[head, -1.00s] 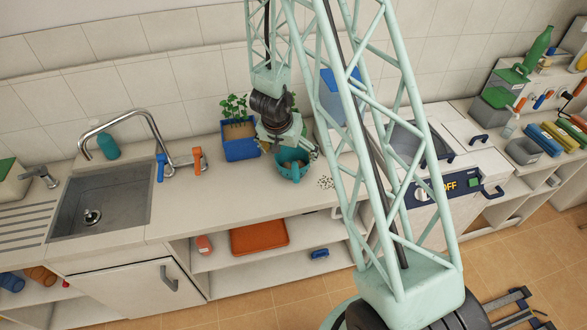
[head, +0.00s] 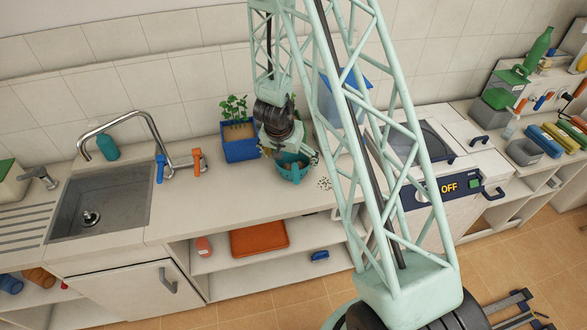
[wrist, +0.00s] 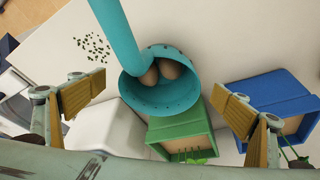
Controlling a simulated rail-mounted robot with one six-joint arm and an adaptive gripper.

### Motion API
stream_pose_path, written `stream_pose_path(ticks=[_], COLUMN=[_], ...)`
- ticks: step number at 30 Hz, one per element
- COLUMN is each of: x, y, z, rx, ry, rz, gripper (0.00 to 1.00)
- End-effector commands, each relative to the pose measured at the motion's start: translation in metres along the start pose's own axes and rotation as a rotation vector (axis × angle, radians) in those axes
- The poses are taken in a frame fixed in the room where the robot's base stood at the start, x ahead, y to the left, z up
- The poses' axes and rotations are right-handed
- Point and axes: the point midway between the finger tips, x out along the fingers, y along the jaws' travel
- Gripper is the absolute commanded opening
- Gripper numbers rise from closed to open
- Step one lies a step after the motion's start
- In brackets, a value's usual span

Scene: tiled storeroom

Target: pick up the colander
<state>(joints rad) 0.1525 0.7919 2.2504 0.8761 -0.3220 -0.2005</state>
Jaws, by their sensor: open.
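The colander is a teal bowl with small holes and a long teal handle. In the wrist view the colander (wrist: 160,101) lies between my open fingers, slightly ahead of them, with brown rounded objects (wrist: 164,72) inside. Its handle (wrist: 115,30) runs to the top edge. In the head view the colander (head: 293,174) stands on the counter, partly hidden by my gripper (head: 287,154) just above it. My gripper's spread fingers also show in the wrist view (wrist: 158,105); neither visibly touches the colander.
A blue planter (head: 240,151) stands left of the colander. A green box (wrist: 180,137) and a white object (wrist: 110,125) are close by in the wrist view. Dark specks (head: 324,184) lie on the counter. A sink (head: 102,198) is at left.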

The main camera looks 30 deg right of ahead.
Motion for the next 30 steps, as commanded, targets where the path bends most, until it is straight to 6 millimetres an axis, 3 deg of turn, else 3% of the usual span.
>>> stream_pose_path(ticks=[18, 30], x=[0.044, 0.050], y=[-0.001, -0.001], z=[0.002, 0.002], rx=[0.000, 0.001], ry=[0.000, 0.000], rz=[0.000, 0.000], gripper=[0.93, 0.93])
